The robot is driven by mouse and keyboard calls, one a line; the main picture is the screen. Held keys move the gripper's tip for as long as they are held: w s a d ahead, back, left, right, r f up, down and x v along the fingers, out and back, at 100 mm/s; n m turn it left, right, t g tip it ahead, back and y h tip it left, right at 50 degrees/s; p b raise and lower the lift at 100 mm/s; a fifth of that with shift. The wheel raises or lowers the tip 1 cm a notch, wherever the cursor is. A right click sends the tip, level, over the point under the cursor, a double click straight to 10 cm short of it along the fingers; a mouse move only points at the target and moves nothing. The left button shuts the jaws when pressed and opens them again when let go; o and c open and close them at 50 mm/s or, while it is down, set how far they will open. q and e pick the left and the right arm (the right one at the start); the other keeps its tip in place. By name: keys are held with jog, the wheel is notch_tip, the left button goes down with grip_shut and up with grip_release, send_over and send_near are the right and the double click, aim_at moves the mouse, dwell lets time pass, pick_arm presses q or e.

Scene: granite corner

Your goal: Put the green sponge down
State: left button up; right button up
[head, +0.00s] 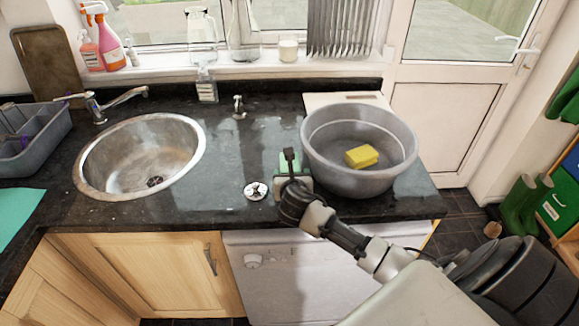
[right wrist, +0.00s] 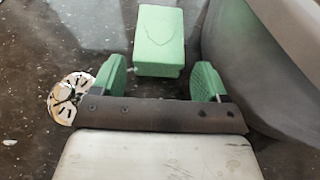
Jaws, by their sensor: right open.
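The green sponge (right wrist: 158,42) is a pale green block on the dark worktop, in the right wrist view just ahead of my right gripper (right wrist: 161,76). The gripper's two green-padded fingers stand apart, with a gap on each side of the sponge's line, and do not appear to touch it. In the head view the sponge (head: 284,160) shows partly behind my right gripper (head: 291,166), left of the grey basin. My left gripper is in neither view.
A grey basin (head: 318,165) with a yellow sponge (head: 361,156) inside stands close on the right. A round metal plug (head: 255,190) lies left of the gripper. The steel sink (head: 95,180) is further left. Clear worktop (head: 225,150) lies between sink and gripper.

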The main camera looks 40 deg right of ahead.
jog(key=x, duration=0.4)
jog(key=shift+w+r, duration=0.25)
jog(key=shift+r, duration=0.05)
jog(key=shift+w+d+f, duration=0.15)
jog(key=shift+w+d, duration=0.05)
jog(key=shift+w, duration=0.05)
jog(key=c, duration=0.7)
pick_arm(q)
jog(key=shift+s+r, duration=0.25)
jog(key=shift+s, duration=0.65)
pick_arm(e)
jog(key=shift+c, duration=0.2)
pick_arm(q)
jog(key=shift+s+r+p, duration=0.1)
jog(key=shift+p, duration=0.25)
